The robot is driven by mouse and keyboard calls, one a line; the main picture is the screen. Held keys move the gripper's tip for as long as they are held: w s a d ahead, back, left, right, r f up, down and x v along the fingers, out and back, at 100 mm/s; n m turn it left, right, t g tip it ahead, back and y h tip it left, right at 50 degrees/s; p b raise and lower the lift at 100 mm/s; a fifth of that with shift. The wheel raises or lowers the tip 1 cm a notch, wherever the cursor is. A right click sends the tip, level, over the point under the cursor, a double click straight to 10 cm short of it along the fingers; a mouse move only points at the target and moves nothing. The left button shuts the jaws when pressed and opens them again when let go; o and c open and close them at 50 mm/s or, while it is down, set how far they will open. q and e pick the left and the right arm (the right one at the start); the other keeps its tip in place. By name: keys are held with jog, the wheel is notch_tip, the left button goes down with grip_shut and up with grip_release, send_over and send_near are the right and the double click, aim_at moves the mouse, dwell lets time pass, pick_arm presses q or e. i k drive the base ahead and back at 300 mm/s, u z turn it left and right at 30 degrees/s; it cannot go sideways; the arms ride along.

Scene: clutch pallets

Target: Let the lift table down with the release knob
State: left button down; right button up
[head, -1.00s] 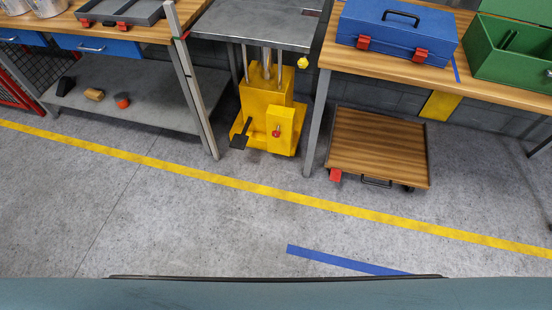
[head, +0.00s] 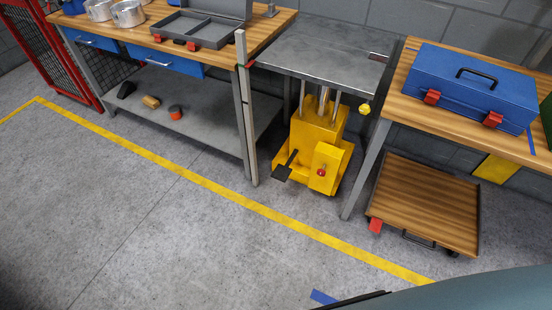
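The lift table has a grey steel top (head: 320,55) and stands between two workbenches. Its top is raised on shiny columns above a yellow base (head: 318,125). A red knob (head: 321,172) sits on the front of a yellow box on the base. A black foot pedal (head: 283,172) sticks out to the left of that box. A yellow knob (head: 364,109) hangs under the right side of the top. Neither of my grippers is in the head view.
A wooden workbench (head: 225,35) with blue drawers and a lower shelf stands left; another (head: 400,97) bears a blue toolbox (head: 470,88) on the right. A wooden dolly (head: 425,205) sits beneath it. A grey post (head: 245,110) stands by the lift table. The front floor is clear.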

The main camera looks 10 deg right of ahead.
aim_at(321, 172)
jog(key=u, duration=0.35)
jog(key=i, duration=1.05)
jog(key=z, duration=0.9)
jog(key=i, duration=0.8)
jog(key=z, duration=0.85)
